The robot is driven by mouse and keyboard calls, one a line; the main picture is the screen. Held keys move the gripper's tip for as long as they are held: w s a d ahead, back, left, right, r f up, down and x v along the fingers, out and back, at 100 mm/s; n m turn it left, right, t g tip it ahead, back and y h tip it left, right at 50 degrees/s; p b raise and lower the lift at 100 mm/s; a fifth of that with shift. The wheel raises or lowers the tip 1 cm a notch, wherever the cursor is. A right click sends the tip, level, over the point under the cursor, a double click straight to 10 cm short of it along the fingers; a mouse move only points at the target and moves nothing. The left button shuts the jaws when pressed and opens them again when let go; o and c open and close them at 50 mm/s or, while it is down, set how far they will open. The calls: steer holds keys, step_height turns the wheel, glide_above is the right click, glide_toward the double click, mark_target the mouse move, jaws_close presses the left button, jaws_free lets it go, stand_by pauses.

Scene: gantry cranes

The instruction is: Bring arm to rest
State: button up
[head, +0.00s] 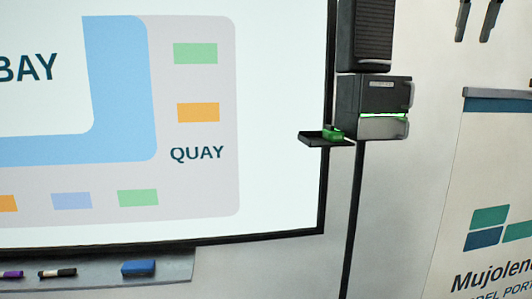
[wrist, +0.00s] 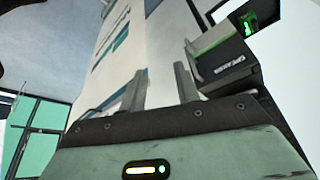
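My gripper (wrist: 160,88) shows in the wrist view, with its two grey fingers standing apart and nothing between them. It is raised in the air, with the wall banner and a black box beyond it. The wrist picture appears turned over compared with the head view. In the head view, two dark prongs hang from the top edge at the right and look like my gripper's fingers (head: 476,24). The rest of my arm is out of that view.
A black box (head: 373,94) with a green light strip is on the wall. A small black tray (head: 312,139) beside it carries a green piece (head: 333,133). A large whiteboard (head: 280,180) fills the left, above a marker ledge (head: 100,273). A banner (head: 490,165) stands right.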

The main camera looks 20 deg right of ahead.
steer(key=w+a+f+n+y+b, duration=0.1)
steer(key=w+a+f+n+b, duration=0.15)
steer(key=w+a+f, duration=0.45)
steer(key=w+a+f+n+g+y+b, duration=0.1)
steer(key=w+a+f+n+y+b, duration=0.15)
steer(key=a+f, duration=0.95)
steer(key=w+a+f+n+y+b, duration=0.15)
steer(key=a+f+n, duration=0.25)
steer(key=a+f, duration=0.75)
steer(key=s+a+f+n+g+b, duration=0.1)
steer(key=s+a+f+n, duration=0.15)
steer(key=a+f, duration=0.35)
steer(key=s+a+f+n+b, duration=0.1)
steer(key=s+a+f+b, duration=0.1)
steer(key=s+a+f, duration=0.4)
steer(key=s+a+f+n+b, duration=0.1)
steer(key=s+f+n, duration=0.1)
steer(key=s+f, duration=0.5)
steer(key=s+a+f+n+g+h+b, duration=0.1)
steer(key=s+a+f+n, duration=0.1)
steer(key=s+f, duration=0.5)
steer(key=shift+a+f, duration=0.25)
steer(key=shift+f, duration=0.55)
steer(key=shift+c, duration=0.3)
